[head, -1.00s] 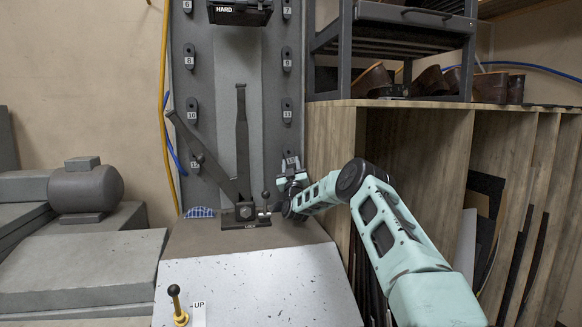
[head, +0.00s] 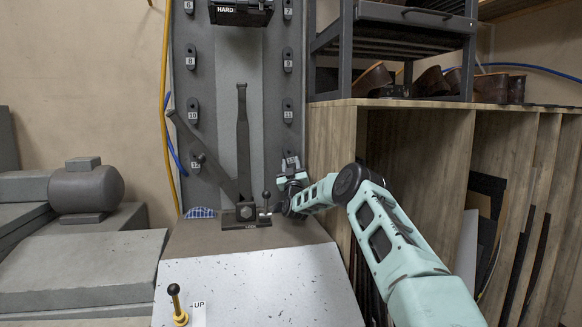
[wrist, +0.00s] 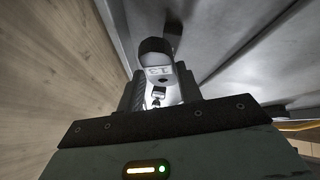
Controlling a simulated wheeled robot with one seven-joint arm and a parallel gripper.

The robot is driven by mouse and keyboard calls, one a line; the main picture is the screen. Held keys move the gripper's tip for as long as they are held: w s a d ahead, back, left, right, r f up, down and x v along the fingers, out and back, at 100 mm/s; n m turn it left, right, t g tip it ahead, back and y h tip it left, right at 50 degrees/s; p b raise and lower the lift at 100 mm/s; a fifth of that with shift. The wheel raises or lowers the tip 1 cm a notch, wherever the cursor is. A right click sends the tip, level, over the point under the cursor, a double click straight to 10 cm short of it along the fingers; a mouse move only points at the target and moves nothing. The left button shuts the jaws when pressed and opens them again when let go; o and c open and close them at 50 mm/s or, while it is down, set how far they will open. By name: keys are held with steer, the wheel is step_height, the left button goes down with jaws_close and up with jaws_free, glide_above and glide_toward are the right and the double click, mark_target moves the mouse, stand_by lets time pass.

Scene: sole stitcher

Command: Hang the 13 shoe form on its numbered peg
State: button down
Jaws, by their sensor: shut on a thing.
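The shoe form (head: 291,159) is grey with a pale number tag, too small to read surely. It is at the lower right of the grey panel (head: 268,60), below the form tagged 11 (head: 288,114). My gripper (head: 291,178) is shut on it from below. In the wrist view the form (wrist: 164,82) stands between the fingers of my gripper (wrist: 160,98), its tag facing the camera and its dark rounded end pointing away. The peg is not clearly visible, and I cannot tell whether the form is on it.
Other tagged forms hang in two columns on the panel. A dark lever assembly (head: 243,150) stands left of my gripper. A wooden cabinet (head: 335,150) stands close on the right, with a shoe rack (head: 340,40) above it.

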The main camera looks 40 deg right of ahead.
steer(key=shift+d+r+b, duration=0.25)
steer(key=shift+d+b, duration=0.15)
steer(key=shift+d, duration=0.15)
stand_by(0.4)
steer(key=c, duration=0.9)
jaws_free()
steer(key=shift+o, duration=0.2)
steer(key=shift+w+a+f, duration=0.1)
steer(key=shift+w+f, duration=0.05)
steer(key=shift+f, duration=0.1)
steer(key=shift+s+a+f, duration=0.3)
steer(key=shift+a, duration=0.1)
steer(key=s+a+f+p, duration=0.1)
steer(key=s+a+f, duration=0.1)
steer(key=s+a, duration=0.7)
steer(key=s, duration=0.2)
steer(key=shift+s+a, duration=0.25)
steer(key=shift+s, duration=0.15)
